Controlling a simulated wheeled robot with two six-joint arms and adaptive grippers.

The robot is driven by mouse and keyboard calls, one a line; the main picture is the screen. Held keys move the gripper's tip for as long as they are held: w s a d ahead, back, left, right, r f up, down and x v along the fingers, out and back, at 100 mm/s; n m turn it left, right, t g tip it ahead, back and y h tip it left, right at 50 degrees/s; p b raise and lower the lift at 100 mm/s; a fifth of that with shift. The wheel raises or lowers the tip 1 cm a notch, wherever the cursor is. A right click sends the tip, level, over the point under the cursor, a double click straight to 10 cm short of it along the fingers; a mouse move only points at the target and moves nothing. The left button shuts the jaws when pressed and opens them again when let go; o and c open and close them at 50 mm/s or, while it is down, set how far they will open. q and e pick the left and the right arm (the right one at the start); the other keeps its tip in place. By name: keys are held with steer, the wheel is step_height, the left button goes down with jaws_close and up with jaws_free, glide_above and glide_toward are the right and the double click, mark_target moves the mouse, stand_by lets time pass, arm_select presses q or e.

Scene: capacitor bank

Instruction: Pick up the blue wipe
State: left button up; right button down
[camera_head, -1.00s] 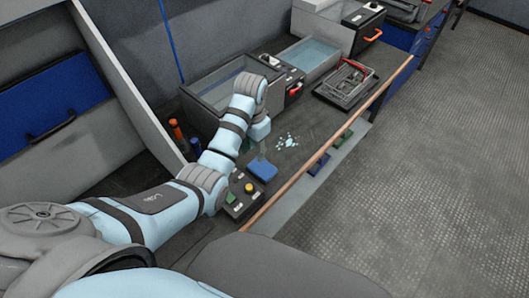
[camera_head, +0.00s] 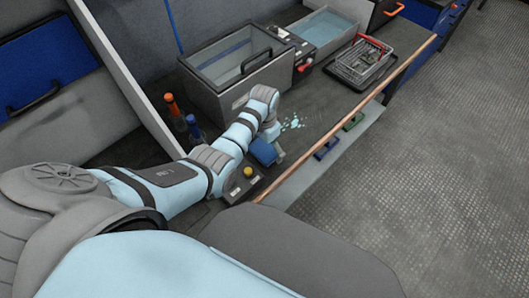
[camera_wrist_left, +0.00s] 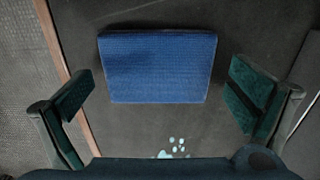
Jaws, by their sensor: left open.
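The blue wipe (camera_head: 262,151) is a folded pad lying on the dark bench top near the copper-coloured front rail. In the left wrist view the wipe (camera_wrist_left: 158,67) is a flat blue rectangle. My left gripper (camera_wrist_left: 162,92) is open, with its green finger pads on either side of the wipe and clear gaps between. In the head view the left gripper (camera_head: 271,149) is down at the wipe, partly covering it. I cannot tell the exact height of the fingertips. My right gripper is not in view.
Pale droplets (camera_head: 291,122) lie on the bench just beyond the wipe. A grey tank (camera_head: 217,99) stands behind, and a wire basket (camera_head: 362,58) farther right. A control box with a yellow button (camera_head: 247,172) is close by. Orange and blue bottles (camera_head: 173,107) stand left.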

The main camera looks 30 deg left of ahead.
arm_select(q)
steer(key=shift+r, duration=0.1)
steer(key=shift+s+r, duration=0.15)
steer(key=shift+s, duration=0.1)
steer(key=shift+c, duration=0.2)
steer(key=shift+s+r, duration=0.1)
steer(key=shift+s, duration=0.05)
steer(key=c, duration=0.7)
steer(key=shift+c, duration=1.1)
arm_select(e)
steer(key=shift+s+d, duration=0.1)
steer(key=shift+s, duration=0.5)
arm_select(q)
steer(key=shift+r, duration=0.1)
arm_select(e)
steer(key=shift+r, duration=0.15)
